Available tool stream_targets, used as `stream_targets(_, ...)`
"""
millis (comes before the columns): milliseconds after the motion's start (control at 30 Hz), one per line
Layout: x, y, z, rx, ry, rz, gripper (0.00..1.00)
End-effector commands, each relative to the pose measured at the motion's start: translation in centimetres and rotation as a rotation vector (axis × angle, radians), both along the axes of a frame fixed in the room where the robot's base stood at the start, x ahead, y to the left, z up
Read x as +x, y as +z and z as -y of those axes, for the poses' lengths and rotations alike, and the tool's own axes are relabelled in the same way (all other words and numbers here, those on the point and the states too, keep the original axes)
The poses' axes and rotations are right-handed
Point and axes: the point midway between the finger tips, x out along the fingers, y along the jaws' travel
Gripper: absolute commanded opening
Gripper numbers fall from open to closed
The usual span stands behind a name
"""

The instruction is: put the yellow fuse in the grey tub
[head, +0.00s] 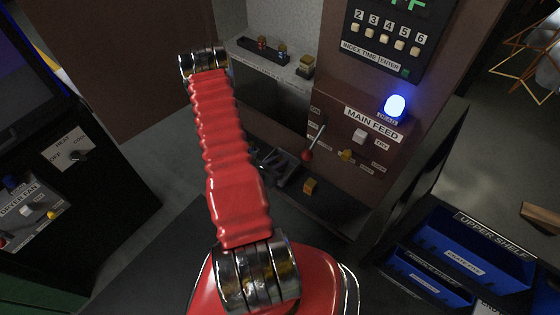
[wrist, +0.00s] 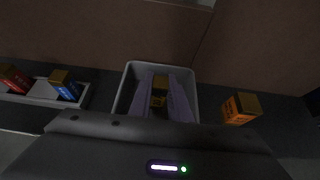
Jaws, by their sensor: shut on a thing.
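In the wrist view, my gripper (wrist: 161,98) points down with its two purplish fingers closed on the yellow fuse (wrist: 159,93). The fuse looks gold and dark, and much of it is hidden between the fingers. The grey tub (wrist: 193,78) lies below, its rim showing around the fingers and fuse. The fuse appears within the rim's outline, but I cannot tell how far above the tub floor it is. The near side of the tub is hidden by my gripper body. In the head view, my red arm covers part of this area.
An orange fuse (wrist: 241,108) stands right of the tub, apart from it. At left, a red fuse (wrist: 15,79) and a blue fuse (wrist: 64,85) sit in a rack (wrist: 84,97). A brown wall rises behind. In the head view, a red-knobbed lever (head: 307,155) sticks out.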

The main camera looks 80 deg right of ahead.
Motion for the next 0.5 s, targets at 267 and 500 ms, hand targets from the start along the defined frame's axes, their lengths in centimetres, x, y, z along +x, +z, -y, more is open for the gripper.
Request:
stream_targets(267,-0.02,-0.19,0.0,0.0,0.0,0.0,0.26)
stream_targets(500,-0.03,-0.19,0.0,0.0,-0.001,0.0,0.35)
